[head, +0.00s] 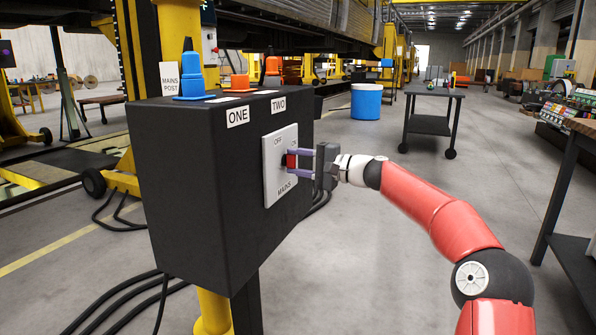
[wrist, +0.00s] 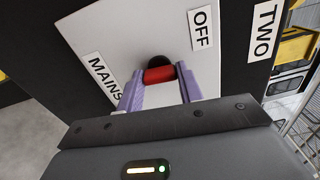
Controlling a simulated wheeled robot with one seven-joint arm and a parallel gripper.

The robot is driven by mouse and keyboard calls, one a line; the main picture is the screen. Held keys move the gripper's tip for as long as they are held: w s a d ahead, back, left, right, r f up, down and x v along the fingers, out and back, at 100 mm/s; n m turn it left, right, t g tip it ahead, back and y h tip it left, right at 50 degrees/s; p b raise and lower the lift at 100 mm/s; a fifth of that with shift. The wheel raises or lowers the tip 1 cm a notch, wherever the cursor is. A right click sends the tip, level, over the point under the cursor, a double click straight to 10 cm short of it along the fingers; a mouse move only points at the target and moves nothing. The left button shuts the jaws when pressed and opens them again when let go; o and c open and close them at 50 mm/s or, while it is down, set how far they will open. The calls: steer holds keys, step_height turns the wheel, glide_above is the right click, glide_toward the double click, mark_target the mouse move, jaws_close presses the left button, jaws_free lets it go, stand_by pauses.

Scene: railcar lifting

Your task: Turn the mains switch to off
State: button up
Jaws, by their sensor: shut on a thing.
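The mains switch has a red handle (head: 291,160) on a dark round base, set in a light plate (head: 270,181) on the side of a black box. The plate is marked OFF at its upper left, MAINS below, and a partly covered ON at its upper right. My gripper (head: 294,162) reaches in from the right, its purple fingers shut on the red handle. In the wrist view the red handle (wrist: 159,75) lies crosswise between the fingers (wrist: 159,86), with the OFF label (wrist: 201,29) beyond it. I cannot tell exactly which label the handle points to.
The black mains post box (head: 190,180) carries labels ONE and TWO, with blue (head: 188,75) and orange plugs (head: 240,83) on top. Black cables lie on the floor at left. A dark table (head: 431,120) and a blue bin (head: 366,102) stand behind; the floor between is clear.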

steer(key=shift+n+b, duration=0.3)
steer(key=shift+n, duration=0.2)
steer(key=o, duration=1)
steer(key=v, duration=0.7)
steer(key=shift+s+d, duration=0.15)
steer(key=shift+d, duration=0.2)
